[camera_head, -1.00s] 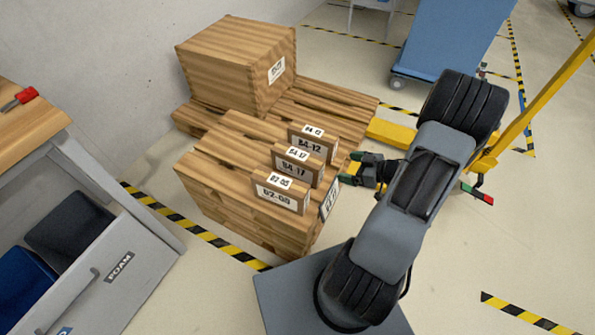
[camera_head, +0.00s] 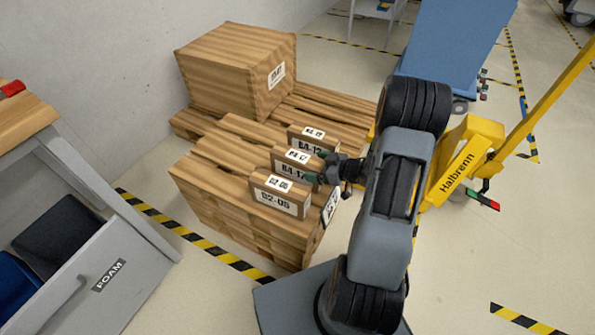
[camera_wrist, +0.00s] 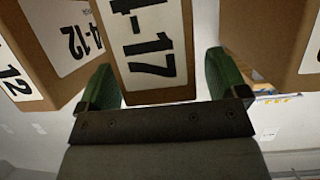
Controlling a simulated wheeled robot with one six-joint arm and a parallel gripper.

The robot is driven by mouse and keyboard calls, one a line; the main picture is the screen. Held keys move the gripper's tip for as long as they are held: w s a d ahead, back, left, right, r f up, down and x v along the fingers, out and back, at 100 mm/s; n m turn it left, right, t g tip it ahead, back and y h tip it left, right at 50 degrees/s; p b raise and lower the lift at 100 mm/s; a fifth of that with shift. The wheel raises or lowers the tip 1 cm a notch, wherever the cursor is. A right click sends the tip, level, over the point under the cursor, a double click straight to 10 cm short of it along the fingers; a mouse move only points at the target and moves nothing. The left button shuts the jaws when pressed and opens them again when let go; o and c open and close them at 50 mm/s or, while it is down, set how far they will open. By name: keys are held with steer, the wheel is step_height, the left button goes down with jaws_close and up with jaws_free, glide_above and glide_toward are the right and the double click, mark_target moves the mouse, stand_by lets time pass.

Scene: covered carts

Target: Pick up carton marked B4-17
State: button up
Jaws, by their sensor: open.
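The carton marked B4-17 (camera_head: 290,172) is a small brown box with white labels, standing in the middle of a row of three on a stacked wooden pallet (camera_head: 220,190). My gripper (camera_head: 320,167) is open at its right end. In the wrist view the B4-17 carton (camera_wrist: 150,45) shows between the two green fingers of my gripper (camera_wrist: 158,80), one on each side. I cannot tell whether they touch it. Part of its label is cut off there. The carton marked B4-12 (camera_head: 308,146) stands behind it, and one marked 02-05 or similar (camera_head: 277,200) stands in front.
Both neighbouring cartons stand close to the fingers. A large wooden crate (camera_head: 225,75) sits on the pallet behind. A yellow pallet truck (camera_head: 460,165) and a blue cart (camera_head: 445,50) stand right and behind. A bench with a FOAM drawer (camera_head: 110,265) is at left.

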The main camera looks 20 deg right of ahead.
steer(key=shift+w+a+f, duration=0.2)
steer(key=shift+w+a, duration=0.1)
steer(key=shift+w, duration=0.1)
steer(key=c, duration=1.5)
